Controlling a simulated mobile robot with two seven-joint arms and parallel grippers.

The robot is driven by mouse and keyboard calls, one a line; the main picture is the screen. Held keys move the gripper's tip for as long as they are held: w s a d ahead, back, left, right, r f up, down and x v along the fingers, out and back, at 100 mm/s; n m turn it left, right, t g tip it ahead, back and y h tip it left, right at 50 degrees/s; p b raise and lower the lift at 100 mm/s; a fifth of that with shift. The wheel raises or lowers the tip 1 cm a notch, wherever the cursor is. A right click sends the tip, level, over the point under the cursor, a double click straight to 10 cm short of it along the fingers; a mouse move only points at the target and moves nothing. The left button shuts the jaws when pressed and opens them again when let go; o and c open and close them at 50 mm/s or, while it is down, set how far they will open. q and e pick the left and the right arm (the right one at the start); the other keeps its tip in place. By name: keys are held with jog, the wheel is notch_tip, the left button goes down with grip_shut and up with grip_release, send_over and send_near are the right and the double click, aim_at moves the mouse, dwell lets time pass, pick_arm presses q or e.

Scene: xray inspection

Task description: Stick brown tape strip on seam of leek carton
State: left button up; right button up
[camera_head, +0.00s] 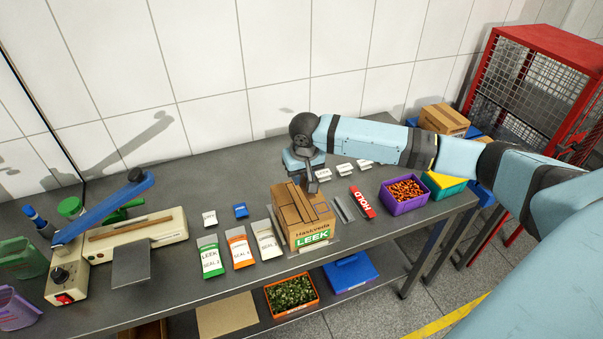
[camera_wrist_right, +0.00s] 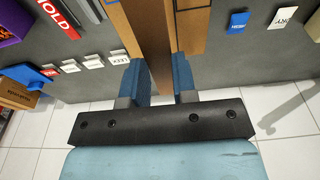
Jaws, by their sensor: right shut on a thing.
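The leek carton (camera_head: 291,232) stands on the grey bench, a brown box with a green LEEK label on its front. My right gripper (camera_head: 308,176) is at the carton's rear top edge, pointing down. In the right wrist view, my right gripper (camera_wrist_right: 160,82) is shut on the brown tape strip (camera_wrist_right: 150,32), which runs out between the two blue fingers. The strip lies over the carton top (camera_wrist_right: 190,30), which shows on both sides of it. I cannot tell whether the strip touches the seam, which the strip hides. My left gripper is not in view.
Green, orange and white seal cards (camera_head: 239,248) lie left of the carton. A red HOLD marker (camera_head: 362,202) and a purple crate of carrots (camera_head: 404,208) stand to the right. A heat sealer with a blue arm (camera_head: 105,208) is at the left. A red mesh cage (camera_head: 530,85) stands beyond the bench.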

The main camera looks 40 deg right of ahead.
aim_at(302, 182)
dwell(0.3)
jog(key=shift+r+p, duration=0.1)
jog(key=shift+p, duration=0.85)
jog(key=shift+s+a+f, duration=0.1)
jog(key=shift+f, duration=0.4)
jog(key=shift+f+b, duration=0.35)
jog(key=shift+f, duration=1.5)
jog(key=shift+p, duration=0.65)
jog(key=shift+p, duration=0.65)
